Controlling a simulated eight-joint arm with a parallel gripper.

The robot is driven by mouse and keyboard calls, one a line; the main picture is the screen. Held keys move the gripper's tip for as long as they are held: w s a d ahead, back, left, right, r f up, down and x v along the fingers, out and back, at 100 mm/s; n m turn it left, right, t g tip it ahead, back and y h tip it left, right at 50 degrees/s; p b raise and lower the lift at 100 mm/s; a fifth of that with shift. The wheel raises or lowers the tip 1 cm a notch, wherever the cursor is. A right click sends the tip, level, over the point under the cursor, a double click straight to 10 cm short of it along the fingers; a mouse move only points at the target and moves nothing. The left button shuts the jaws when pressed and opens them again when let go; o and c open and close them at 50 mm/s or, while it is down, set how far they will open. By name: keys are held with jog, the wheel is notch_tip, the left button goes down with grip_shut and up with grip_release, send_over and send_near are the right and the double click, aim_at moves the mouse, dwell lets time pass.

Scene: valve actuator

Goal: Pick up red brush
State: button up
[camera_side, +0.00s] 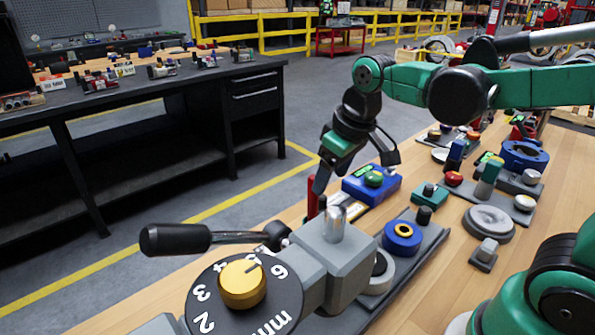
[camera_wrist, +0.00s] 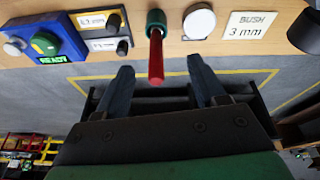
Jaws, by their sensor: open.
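The red brush appears as a slim red rod (camera_wrist: 156,60) with a dark green collar at its upper end in the wrist view. My gripper (camera_wrist: 160,72) is open, with one finger on each side of the rod and visible gaps to both. In the side view a red upright piece (camera_side: 312,199) shows beside the left finger of my gripper (camera_side: 355,174), partly hidden by it. Whether the rod stands or tilts is hard to tell.
A blue box with a green button (camera_side: 374,180) stands near the gripper. The grey valve with a black-handled lever (camera_side: 175,239) and yellow knob (camera_side: 243,284) fills the front. In the wrist view a "BUSH 3 mm" label (camera_wrist: 250,25) and a white round part (camera_wrist: 199,21) sit beside the rod.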

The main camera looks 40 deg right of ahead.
aim_at(313, 197)
jog(key=w+g, duration=0.1)
jog(key=w+f+n+g, duration=0.1)
jog(key=w, duration=0.1)
jog(key=w+f+g, duration=0.1)
jog(key=shift+w+d+g, duration=0.3)
jog(key=shift+w+d, duration=0.05)
jog(key=shift+w, duration=0.05)
jog(key=shift+f, duration=2.8)
jog(key=shift+c, duration=0.2)
grip_shut()
